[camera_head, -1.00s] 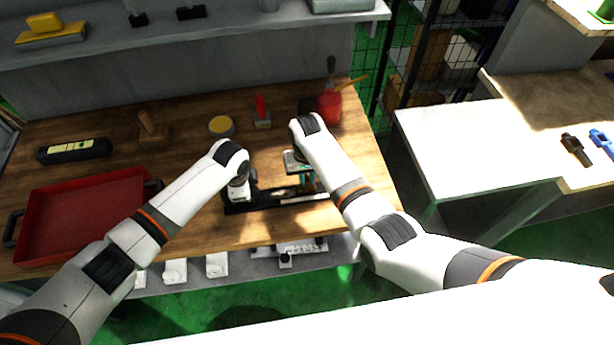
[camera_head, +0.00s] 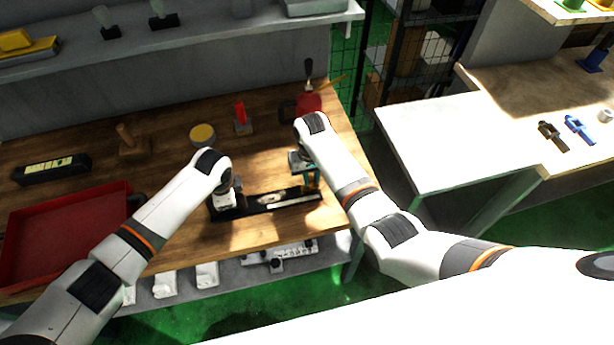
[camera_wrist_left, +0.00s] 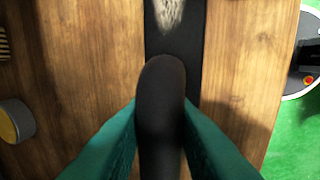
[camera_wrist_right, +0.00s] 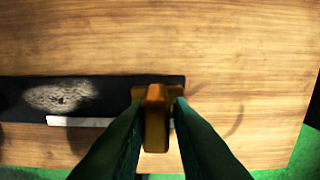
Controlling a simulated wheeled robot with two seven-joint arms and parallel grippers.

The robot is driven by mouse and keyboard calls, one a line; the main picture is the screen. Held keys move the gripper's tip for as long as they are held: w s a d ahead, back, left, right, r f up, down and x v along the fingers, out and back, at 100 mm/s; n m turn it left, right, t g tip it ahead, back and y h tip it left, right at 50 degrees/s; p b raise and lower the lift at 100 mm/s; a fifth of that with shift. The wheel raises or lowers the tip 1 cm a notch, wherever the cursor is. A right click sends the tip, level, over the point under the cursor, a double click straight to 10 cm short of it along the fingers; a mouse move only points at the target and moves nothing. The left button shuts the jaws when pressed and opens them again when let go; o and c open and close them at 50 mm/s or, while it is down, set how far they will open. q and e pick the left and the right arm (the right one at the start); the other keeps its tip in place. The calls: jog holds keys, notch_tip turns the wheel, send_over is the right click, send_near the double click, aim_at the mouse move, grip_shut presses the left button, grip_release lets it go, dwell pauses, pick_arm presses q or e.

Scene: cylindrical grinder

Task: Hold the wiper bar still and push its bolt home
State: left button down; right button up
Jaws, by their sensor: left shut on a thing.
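The wiper bar (camera_head: 252,203) is a long black bar with a pale fuzzy patch, flat on the wooden bench; it also shows in the right wrist view (camera_wrist_right: 110,92). My left gripper (camera_head: 226,200) is shut on a dark rounded upright piece (camera_wrist_left: 160,110) at the bar's left end. My right gripper (camera_head: 308,180) is over the bar's right end. In the right wrist view its teal fingers (camera_wrist_right: 158,108) stand on both sides of a bronze-coloured piece (camera_wrist_right: 155,125), apparently the bolt. I cannot tell whether they touch it. How deep the bolt sits is hidden.
A red tray (camera_head: 62,230) is at the left of the bench. A black box (camera_head: 50,170), a wooden-handled tool (camera_head: 128,138), a yellow-topped tin (camera_head: 202,135), a red-handled brush (camera_head: 241,117) and a red pot (camera_head: 308,102) stand behind. The bench's front edge is close.

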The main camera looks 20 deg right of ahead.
aim_at(311, 176)
pick_arm(q)
jog(key=shift+a, duration=0.2)
pick_arm(e)
jog(key=shift+o, duration=1.4)
jog(key=shift+d, duration=0.1)
jog(key=shift+o, duration=0.3)
jog(key=shift+r, duration=0.1)
pick_arm(q)
jog(key=shift+d, duration=0.1)
pick_arm(e)
notch_tip(311, 176, up, 12)
pick_arm(q)
jog(key=c, duration=1.1)
grip_release()
jog(key=shift+c, duration=0.2)
notch_tip(311, 176, up, 12)
jog(key=s, duration=0.2)
jog(key=shift+s+f, duration=0.15)
